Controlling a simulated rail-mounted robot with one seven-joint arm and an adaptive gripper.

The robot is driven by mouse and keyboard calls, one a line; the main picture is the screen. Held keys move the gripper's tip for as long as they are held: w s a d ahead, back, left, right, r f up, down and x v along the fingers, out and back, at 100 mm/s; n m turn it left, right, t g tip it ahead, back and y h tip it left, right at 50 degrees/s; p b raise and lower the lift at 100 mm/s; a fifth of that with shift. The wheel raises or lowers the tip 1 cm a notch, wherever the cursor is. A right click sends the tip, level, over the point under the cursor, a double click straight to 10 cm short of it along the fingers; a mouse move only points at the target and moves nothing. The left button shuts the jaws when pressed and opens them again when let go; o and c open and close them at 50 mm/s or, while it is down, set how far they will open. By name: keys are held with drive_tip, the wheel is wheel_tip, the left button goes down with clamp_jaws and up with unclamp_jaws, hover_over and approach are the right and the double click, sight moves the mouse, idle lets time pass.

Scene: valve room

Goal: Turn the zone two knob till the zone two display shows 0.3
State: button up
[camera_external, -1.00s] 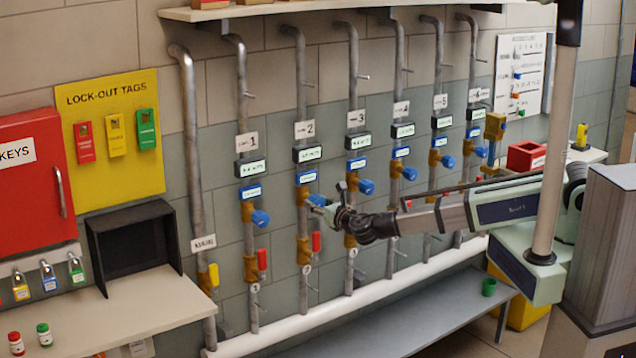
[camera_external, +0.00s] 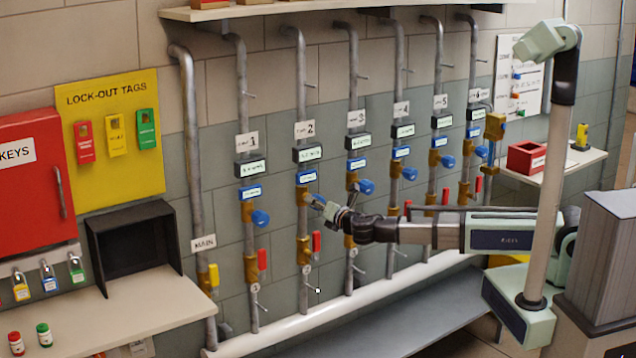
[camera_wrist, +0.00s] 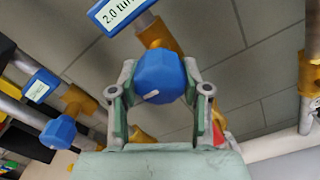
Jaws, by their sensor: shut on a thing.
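The zone two knob (camera_wrist: 159,77) is a blue faceted knob on a brass valve body. In the wrist view it sits between the two fingers of my gripper (camera_wrist: 160,90), which is shut on it. In the external view my gripper (camera_external: 330,208) is at the zone two pipe and mostly hides the knob. The zone two display (camera_external: 308,153) is a dark-framed panel above the knob, its digits too small to read. A blue label (camera_wrist: 122,12) near the knob in the wrist view reads "2.0 tur", cut off at the edge.
Neighbouring blue knobs stand close by, zone one (camera_external: 261,218) on the left and zone three (camera_external: 366,186) on the right. A red lever (camera_external: 316,242) hangs below my gripper. A white pipe (camera_external: 330,305) runs along the wall's foot.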

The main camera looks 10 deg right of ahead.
drive_tip(key=shift+m+b, duration=1)
drive_tip(key=shift+b, duration=0.35)
drive_tip(key=o, duration=1.1)
drive_tip(key=shift+o, duration=0.2)
drive_tip(key=v, duration=1.2)
drive_tip(key=shift+m, duration=0.3)
